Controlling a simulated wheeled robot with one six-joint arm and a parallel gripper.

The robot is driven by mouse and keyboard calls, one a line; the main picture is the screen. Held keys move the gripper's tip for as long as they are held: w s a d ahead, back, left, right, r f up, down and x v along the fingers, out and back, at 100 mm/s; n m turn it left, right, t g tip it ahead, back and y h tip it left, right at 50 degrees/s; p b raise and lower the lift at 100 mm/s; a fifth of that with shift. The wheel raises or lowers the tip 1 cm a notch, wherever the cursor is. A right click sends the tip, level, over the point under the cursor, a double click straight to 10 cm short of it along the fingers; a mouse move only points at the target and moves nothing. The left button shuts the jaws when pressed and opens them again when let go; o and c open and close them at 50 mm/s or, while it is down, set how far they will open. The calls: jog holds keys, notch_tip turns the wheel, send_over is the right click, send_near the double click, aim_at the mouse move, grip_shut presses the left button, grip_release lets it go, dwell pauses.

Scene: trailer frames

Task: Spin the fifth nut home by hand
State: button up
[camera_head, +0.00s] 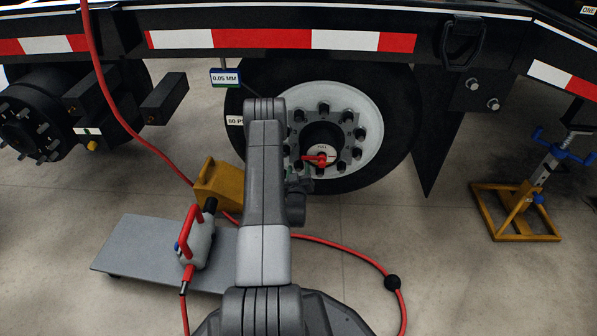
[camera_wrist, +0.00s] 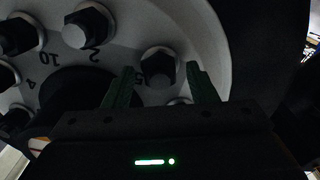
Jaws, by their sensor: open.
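The wheel (camera_head: 370,130) has a white rim with a ring of dark nuts on studs. In the wrist view, one nut (camera_wrist: 160,67) stands between my fingertips, beside a painted number that looks like 5, partly covered by the left finger. My gripper (camera_wrist: 160,72) is open, with one green finger on each side of that nut. I see a gap at each side; how deep the fingers reach past it I cannot tell. Nuts marked 2 (camera_wrist: 90,22) and 10 (camera_wrist: 20,35) show at left. In the head view, my arm hides most of the gripper.
A red-handled piece (camera_head: 320,158) sticks out of the hub. A grey creeper board (camera_head: 135,255) carries a red-and-grey tool (camera_head: 195,238) near a yellow chock (camera_head: 220,185). A red hose (camera_head: 350,256) crosses the floor. A yellow-based jack stand (camera_head: 515,212) stands at right.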

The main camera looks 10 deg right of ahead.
jog(key=c, duration=1)
